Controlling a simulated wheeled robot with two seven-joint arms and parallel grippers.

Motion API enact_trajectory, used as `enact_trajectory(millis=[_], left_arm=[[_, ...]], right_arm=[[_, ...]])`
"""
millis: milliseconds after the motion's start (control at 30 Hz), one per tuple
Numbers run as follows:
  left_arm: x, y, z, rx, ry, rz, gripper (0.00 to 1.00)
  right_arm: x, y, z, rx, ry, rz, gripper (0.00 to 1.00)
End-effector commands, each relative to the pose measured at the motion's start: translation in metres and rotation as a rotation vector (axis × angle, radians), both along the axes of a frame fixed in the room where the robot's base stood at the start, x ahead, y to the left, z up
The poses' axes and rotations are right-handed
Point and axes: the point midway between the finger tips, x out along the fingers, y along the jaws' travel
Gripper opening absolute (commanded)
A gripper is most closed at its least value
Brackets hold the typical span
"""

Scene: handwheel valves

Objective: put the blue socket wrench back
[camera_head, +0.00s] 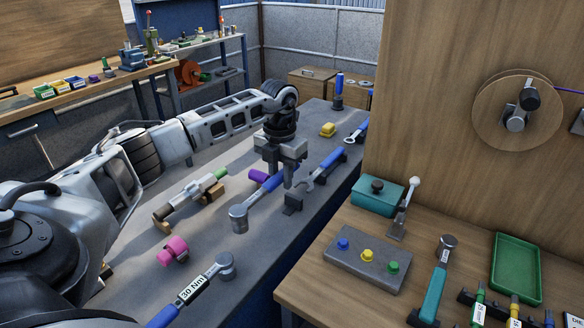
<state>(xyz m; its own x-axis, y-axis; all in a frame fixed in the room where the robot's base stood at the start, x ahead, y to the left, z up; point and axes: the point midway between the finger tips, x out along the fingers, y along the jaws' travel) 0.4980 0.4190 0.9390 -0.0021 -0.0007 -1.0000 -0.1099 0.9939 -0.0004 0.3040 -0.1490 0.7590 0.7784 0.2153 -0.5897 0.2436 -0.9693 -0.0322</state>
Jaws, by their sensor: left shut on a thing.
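My left gripper (281,170) is over the grey bench, pointing down, shut on the blue handle of a socket wrench (239,212). The wrench's round metal head points toward the lower left. Part of the handle is hidden by the fingers, and I cannot tell whether the wrench touches the bench. To the right, another blue-handled tool (328,161) lies close to dark holder blocks, one of them a black block (293,203). A blue-handled wrench labelled 30 Nm (193,287) lies at the near left. My right gripper is not in view.
A purple cylinder (259,176) lies beside the held wrench. A green-tipped tool (196,193) rests on wooden blocks, and a pink piece (173,251) lies nearer. A wooden table (318,280) with a button box (367,256) stands right, below a tall wooden panel (440,80).

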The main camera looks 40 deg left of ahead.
Motion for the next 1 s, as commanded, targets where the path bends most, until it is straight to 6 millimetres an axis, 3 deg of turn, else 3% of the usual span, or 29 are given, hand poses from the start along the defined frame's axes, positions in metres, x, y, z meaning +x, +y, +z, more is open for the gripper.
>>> enact_trajectory(millis=[433,667,1000], left_arm=[[0.007,0.001,0.002,0.0,-0.004,0.002,0.0],[0.006,0.001,-0.022,0.001,0.0,0.001,0.0],[0.006,0.001,-0.061,0.0,-0.003,0.0,0.0]], right_arm=[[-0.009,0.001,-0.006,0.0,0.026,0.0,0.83],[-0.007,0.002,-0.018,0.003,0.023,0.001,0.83],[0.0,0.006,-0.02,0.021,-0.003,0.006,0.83]])
